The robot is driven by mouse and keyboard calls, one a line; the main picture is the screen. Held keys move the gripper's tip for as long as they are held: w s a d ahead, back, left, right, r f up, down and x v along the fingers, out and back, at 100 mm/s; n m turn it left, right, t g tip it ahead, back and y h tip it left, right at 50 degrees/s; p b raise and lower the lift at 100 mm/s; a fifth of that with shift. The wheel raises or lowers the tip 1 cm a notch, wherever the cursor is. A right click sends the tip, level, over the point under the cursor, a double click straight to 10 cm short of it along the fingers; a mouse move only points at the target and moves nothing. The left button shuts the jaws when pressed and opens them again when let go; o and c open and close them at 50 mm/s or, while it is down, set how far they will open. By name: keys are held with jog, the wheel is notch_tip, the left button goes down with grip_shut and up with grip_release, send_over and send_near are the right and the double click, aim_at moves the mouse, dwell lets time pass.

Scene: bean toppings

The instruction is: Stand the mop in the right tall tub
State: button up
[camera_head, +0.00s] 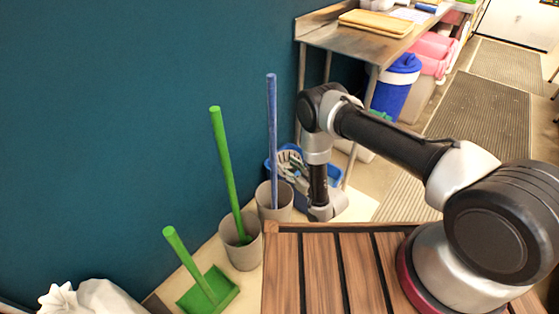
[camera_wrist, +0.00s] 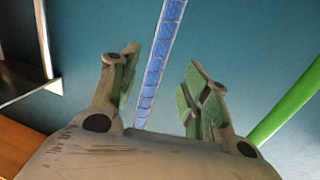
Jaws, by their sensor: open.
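A blue-handled pole (camera_head: 272,130) stands nearly upright in the right tall tub (camera_head: 275,203), a grey round tub; its lower end is hidden inside. A green-handled pole (camera_head: 222,155) leans in the left tub (camera_head: 242,254). The heads of both poles are hidden, so I cannot tell which is the mop. My gripper (camera_head: 289,168) is open beside the blue pole, above the right tub. In the wrist view my gripper (camera_wrist: 162,68) shows the blue pole (camera_wrist: 160,62) between its spread fingers; contact is not visible. The green pole (camera_wrist: 288,103) is at right.
A green long-handled dustpan (camera_head: 207,290) stands left of the tubs, near a white sack (camera_head: 95,298). A blue bin (camera_head: 333,175) is behind my gripper. A metal table (camera_head: 345,42) stands at the back against the teal wall (camera_head: 120,130).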

jog(key=w+d+r+m+g+h, duration=0.1)
jog(key=w+d+r+h, duration=0.15)
jog(key=w+r, duration=0.6)
jog(key=w+d+r+h, duration=0.25)
jog(key=w+r, duration=0.25)
jog(key=r, duration=0.7)
jog(key=s+d+r+m+g+h, duration=0.1)
jog(key=s+d+r+h, duration=0.1)
jog(key=d+r, duration=0.6)
jog(key=s+d+r+m+g+h, duration=0.1)
jog(key=d+r, duration=0.4)
jog(key=r, duration=0.7)
jog(key=s+d+r+m+g+h, duration=0.1)
jog(key=s+d+r+m, duration=0.1)
jog(key=s+d+r, duration=0.55)
jog(key=s+d+r+m+g+h, duration=0.1)
jog(key=s+d+r+h, duration=0.2)
jog(key=s, duration=0.7)
jog(key=s+d+r+m+g, duration=0.1)
jog(key=s+d+g, duration=0.1)
jog(key=s, duration=1.1)
jog(key=s+d+r+m+g, duration=0.1)
jog(key=s+d+r+g, duration=0.1)
jog(key=s, duration=1.1)
jog(key=shift+s+d+r+y, duration=0.2)
jog(key=shift+d+r+y, duration=0.1)
jog(key=shift+d, duration=0.25)
